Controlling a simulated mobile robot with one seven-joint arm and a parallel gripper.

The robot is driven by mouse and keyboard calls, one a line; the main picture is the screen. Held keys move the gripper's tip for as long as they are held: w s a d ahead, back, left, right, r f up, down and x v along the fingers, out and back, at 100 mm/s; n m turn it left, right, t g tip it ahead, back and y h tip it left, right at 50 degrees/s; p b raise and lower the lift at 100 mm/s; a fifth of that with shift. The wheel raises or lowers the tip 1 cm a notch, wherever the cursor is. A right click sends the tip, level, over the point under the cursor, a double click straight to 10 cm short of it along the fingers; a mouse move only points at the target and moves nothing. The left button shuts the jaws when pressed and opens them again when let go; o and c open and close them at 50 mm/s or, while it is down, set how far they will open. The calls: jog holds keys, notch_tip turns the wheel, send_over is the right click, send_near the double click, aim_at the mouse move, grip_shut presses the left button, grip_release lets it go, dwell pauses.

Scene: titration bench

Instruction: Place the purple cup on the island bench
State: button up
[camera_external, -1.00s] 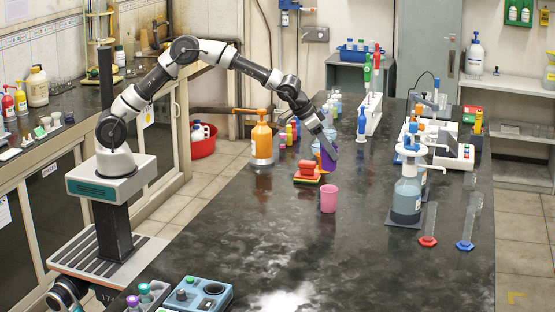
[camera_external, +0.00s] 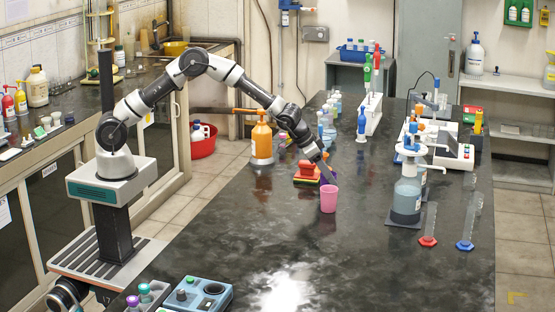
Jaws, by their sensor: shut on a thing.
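My gripper (camera_external: 327,173) points down over the dark island bench (camera_external: 270,225), just above and behind the pink cup (camera_external: 328,201). It is shut on the purple cup (camera_external: 324,181). Only a little purple shows at the fingers; the rest is hidden by my gripper and the pink cup. I cannot tell whether the purple cup touches the bench or the pink cup. The pink cup stands upright on the bench.
Red and yellow blocks (camera_external: 306,173) lie close left of my gripper. An orange pump bottle (camera_external: 262,140) stands farther left. A wash bottle (camera_external: 406,195) and measuring cylinders (camera_external: 465,240) stand right. The bench's front middle is clear.

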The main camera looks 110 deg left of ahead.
jog(key=o, duration=1)
jog(key=shift+s+r, duration=0.1)
jog(key=shift+r, duration=0.3)
jog(key=v, duration=1.1)
jog(key=shift+d+p, duration=0.2)
jog(key=shift+p, duration=0.25)
jog(key=s+d+r+m, duration=0.2)
jog(key=s+d+r, duration=1.1)
jog(key=s, duration=0.2)
jog(key=s+d+m+h, duration=0.1)
jog(key=s+d, duration=0.4)
jog(key=s, duration=0.6)
jog(key=s+d+m+h, duration=0.1)
jog(key=s+d, duration=0.4)
jog(key=s, duration=0.6)
jog(key=shift+f+m+h, duration=0.4)
jog(key=shift+f+m, duration=0.05)
jog(key=shift+m, duration=0.15)
